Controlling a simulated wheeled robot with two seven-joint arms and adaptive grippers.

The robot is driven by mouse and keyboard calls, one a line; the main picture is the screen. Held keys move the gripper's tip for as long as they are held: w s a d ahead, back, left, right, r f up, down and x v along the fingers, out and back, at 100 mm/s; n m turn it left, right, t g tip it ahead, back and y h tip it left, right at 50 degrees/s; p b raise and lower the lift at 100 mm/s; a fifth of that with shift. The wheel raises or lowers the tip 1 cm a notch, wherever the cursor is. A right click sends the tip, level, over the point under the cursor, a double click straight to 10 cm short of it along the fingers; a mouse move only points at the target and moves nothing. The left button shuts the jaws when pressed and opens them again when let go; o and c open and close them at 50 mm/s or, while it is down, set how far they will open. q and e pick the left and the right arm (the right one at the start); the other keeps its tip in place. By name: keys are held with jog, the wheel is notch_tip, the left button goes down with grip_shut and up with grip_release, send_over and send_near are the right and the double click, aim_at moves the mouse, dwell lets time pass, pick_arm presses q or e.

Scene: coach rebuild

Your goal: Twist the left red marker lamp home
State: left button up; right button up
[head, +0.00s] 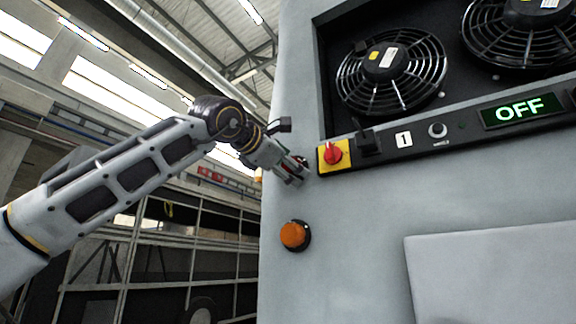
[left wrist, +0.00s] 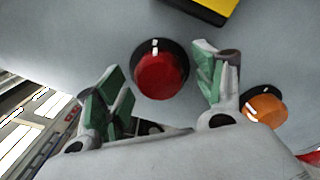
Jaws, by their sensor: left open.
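The red marker lamp (left wrist: 161,76) sits in a dark round base on the grey panel in the left wrist view. In the head view it is mostly hidden behind my left gripper (head: 296,170). My left gripper (left wrist: 156,88) is open, with one green-padded finger on each side of the lamp. The pads look apart from the lamp; how deep they reach around it I cannot tell. Nothing is held. My right gripper is not in view.
An orange lamp (head: 294,236) sits below on the same panel. A red rotary switch (head: 334,153) on a yellow plate is close to the right of my left gripper. Fans (head: 391,73) and an OFF display (head: 519,110) are further right. Open space lies left of the panel edge.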

pick_arm(q)
jog(key=shift+s, duration=0.15)
jog(key=v, duration=1.1)
jog(key=shift+s+a, duration=0.25)
jog(key=shift+s, duration=0.1)
dwell(0.3)
